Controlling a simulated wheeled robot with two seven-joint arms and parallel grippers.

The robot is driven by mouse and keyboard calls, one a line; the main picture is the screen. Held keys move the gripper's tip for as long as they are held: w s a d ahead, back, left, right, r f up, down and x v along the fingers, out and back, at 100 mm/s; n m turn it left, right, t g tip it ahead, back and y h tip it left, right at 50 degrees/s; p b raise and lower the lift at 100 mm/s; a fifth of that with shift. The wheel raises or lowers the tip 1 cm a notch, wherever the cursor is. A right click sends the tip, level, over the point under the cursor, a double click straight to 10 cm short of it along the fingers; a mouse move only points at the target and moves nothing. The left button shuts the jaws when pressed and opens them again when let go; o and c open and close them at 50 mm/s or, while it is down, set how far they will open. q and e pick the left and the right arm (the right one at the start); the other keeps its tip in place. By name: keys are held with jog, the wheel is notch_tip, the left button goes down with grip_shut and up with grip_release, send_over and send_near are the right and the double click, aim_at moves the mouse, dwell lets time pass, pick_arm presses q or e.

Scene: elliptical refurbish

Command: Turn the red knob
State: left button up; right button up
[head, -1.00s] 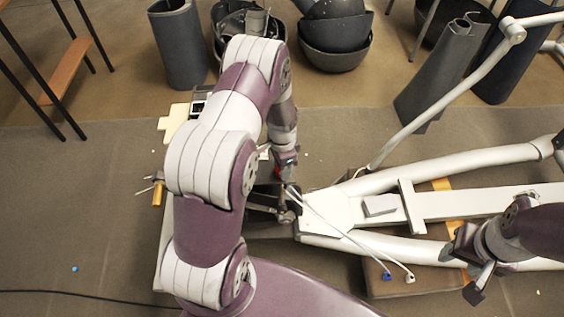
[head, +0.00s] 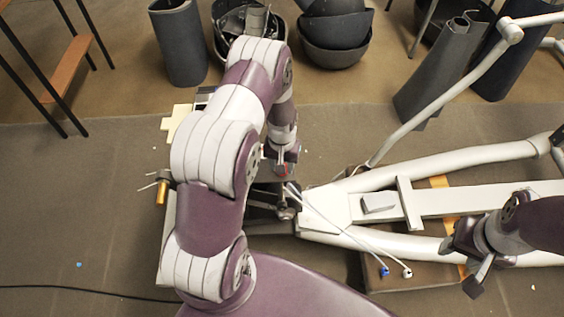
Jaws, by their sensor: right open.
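A small red patch (head: 282,170) shows at the end of my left arm in the head view, beside the dark end of the elliptical's frame. It may be the red knob, but it is too small and covered to be sure. My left gripper (head: 283,160) points down right at this patch. Its fingers are too small and hidden to tell whether they are open. My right gripper (head: 464,265) is open and empty at the lower right, above the near side of the elliptical's grey frame (head: 470,205), well apart from the red patch.
The elliptical's long grey handle bar (head: 440,98) slants up to the right. Two thin cables (head: 345,238) with blue and white ends lie across the frame. Grey bins (head: 180,45) and bowls (head: 335,40) stand at the back. A wooden-shelved rack (head: 65,65) stands at far left.

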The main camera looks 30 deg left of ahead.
pick_arm(q)
jog(key=n, duration=0.4)
jog(key=shift+n+p, duration=0.3)
jog(key=shift+p, duration=0.05)
jog(key=shift+n, duration=2.3)
jog(key=o, duration=1.1)
jog(key=shift+c, duration=0.2)
notch_tip(320, 180, up, 13)
jog(key=shift+p, duration=0.45)
jog(key=shift+f, duration=0.15)
